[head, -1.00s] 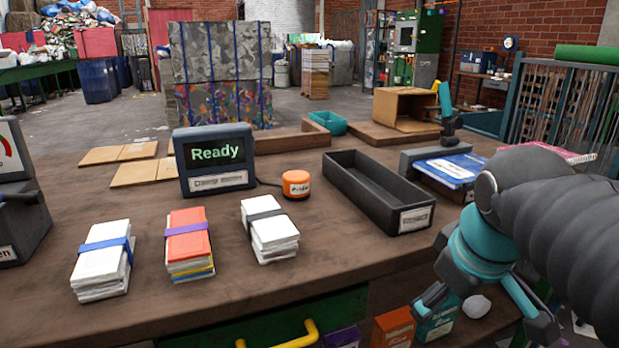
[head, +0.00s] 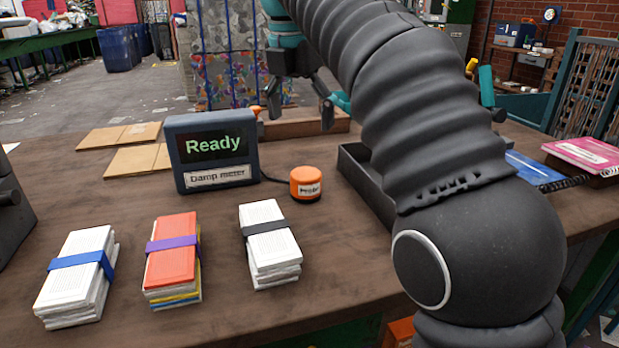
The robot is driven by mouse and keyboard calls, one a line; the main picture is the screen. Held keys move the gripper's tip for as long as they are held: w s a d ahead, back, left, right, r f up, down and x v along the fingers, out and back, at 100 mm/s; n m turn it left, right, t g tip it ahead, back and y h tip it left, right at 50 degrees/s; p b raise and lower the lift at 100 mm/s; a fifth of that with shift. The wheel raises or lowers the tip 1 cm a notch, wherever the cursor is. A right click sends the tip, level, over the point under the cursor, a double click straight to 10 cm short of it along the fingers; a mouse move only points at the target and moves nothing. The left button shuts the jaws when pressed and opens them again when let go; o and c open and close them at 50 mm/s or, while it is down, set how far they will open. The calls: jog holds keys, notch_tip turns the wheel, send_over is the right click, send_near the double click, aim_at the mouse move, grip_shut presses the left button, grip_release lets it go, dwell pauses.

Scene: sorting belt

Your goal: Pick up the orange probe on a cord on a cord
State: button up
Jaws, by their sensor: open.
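The orange probe (head: 306,183) is a short round orange puck with a dark base and a white label. It stands upright on the brown workbench (head: 225,225), right of the damp meter (head: 212,152), whose screen reads "Ready". A dark cord runs from the meter to the probe. My gripper (head: 292,111) is open and empty, with its fingers pointing down. In the picture it is above the probe, apart from it; its height over the bench is hard to judge. My arm crosses the right half of the view.
Three banded paper stacks stand in front: white with a blue band (head: 76,278), orange-topped (head: 172,262), and white with a dark band (head: 268,245). A dark tray (head: 355,172) is right of the probe, partly hidden by my arm. Cardboard pieces (head: 138,159) lie at back left.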

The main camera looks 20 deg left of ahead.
aim_at(305, 174)
jog(key=f, duration=0.2)
jog(key=w+f, duration=0.1)
jog(key=f, duration=0.5)
jog(key=shift+w+f, duration=0.1)
jog(key=shift+w, duration=0.15)
jog(key=shift+w+d+f+b, duration=0.1)
jog(key=shift+w+f+b, duration=0.1)
jog(key=shift+f, duration=0.7)
jog(key=shift+w+a+f+b, duration=0.1)
jog(key=shift+w+f+b, duration=0.1)
jog(key=shift+f, duration=0.65)
jog(key=shift+w+d+f+b, duration=0.1)
jog(key=shift+w+f+b, duration=0.1)
jog(key=shift+f, duration=0.7)
jog(key=c, duration=1.4)
